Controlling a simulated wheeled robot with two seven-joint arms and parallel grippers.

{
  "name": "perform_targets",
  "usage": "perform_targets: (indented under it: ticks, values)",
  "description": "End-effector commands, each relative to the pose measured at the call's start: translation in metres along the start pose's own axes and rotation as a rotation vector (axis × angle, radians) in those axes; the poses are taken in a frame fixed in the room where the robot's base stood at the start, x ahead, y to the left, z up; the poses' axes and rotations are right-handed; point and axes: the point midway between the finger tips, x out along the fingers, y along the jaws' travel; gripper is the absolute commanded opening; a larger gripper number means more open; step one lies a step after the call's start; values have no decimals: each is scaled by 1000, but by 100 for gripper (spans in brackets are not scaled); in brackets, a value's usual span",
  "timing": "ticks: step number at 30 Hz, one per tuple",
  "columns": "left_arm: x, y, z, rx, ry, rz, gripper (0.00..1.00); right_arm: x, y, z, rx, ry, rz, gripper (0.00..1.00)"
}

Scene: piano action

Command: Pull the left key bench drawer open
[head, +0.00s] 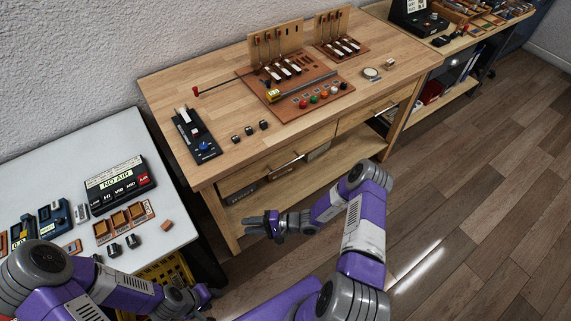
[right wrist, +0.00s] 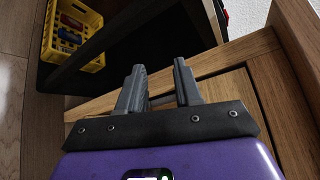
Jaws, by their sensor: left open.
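The wooden key bench (head: 190,80) stands against the wall. Its left drawer (head: 240,178) has a pale bar handle (head: 288,162) and looks closed. My right gripper (head: 256,224) is in front of the bench's left part, lower in the head view than the handle and apart from it. Its fingers are spread and hold nothing visible. In the right wrist view the open fingers (right wrist: 158,84) point at wooden bench parts; I cannot make out the handle there. My left gripper (head: 198,299) is at the bottom left, open, beside the white table and partly hidden by its arm.
The bench's right drawer (head: 365,112) has its own handle. A lower shelf (head: 340,155) runs beneath the drawers. A white table (head: 60,150) with small parts stands at left, with a yellow crate (head: 168,272) beneath, also in the right wrist view (right wrist: 72,35). The floor at right is clear.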

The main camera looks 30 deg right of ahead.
Motion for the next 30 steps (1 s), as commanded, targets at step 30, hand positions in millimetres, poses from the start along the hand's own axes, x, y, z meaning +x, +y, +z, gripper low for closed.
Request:
perform_targets:
  ticks: [30]
  values:
    - [12, -5, -1, 0, 0, 0, 43, -125, -97, -222, -350, 890, -530, 34]
